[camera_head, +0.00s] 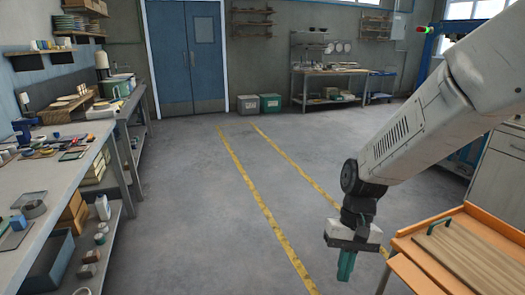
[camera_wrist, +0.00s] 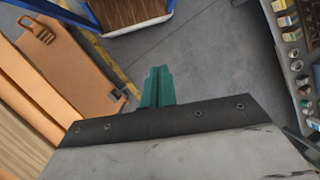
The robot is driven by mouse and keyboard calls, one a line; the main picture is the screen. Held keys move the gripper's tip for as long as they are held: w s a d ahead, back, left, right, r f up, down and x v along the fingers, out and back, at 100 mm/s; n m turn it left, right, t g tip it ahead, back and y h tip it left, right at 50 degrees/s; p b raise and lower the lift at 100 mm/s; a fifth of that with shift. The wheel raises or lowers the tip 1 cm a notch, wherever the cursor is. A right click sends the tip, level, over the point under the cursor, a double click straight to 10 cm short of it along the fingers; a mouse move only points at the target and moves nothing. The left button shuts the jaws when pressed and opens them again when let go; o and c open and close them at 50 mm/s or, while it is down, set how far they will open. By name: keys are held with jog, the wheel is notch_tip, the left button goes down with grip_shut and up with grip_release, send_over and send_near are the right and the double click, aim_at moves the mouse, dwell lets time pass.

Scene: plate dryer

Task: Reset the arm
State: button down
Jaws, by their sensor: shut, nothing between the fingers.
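My gripper (camera_head: 346,266) hangs at the end of my arm in the head view, pointing down beside the orange-edged cart at the lower right. Its green fingers are together with nothing between them. In the wrist view the green fingers (camera_wrist: 157,87) also show closed, over grey floor. My arm reaches in from the upper right and is bent at the wrist. The gripper is apart from any object.
The orange cart (camera_head: 406,243) with wooden boards (camera_head: 470,258) stands right of my gripper. A long cluttered workbench (camera_head: 62,165) runs along the left. Open floor with yellow lines (camera_head: 262,195) lies between. Blue doors (camera_head: 188,55) and bins (camera_head: 270,103) are at the back.

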jog(key=s+d+r+t+h, duration=0.1)
jog(key=s+d+r, duration=0.3)
jog(key=s+r, duration=0.4)
jog(key=s+d+r+t, duration=0.4)
jog(key=s+r, duration=0.4)
jog(key=shift+d+h, duration=0.25)
jog(key=shift+h, duration=0.15)
jog(key=shift+a, duration=0.15)
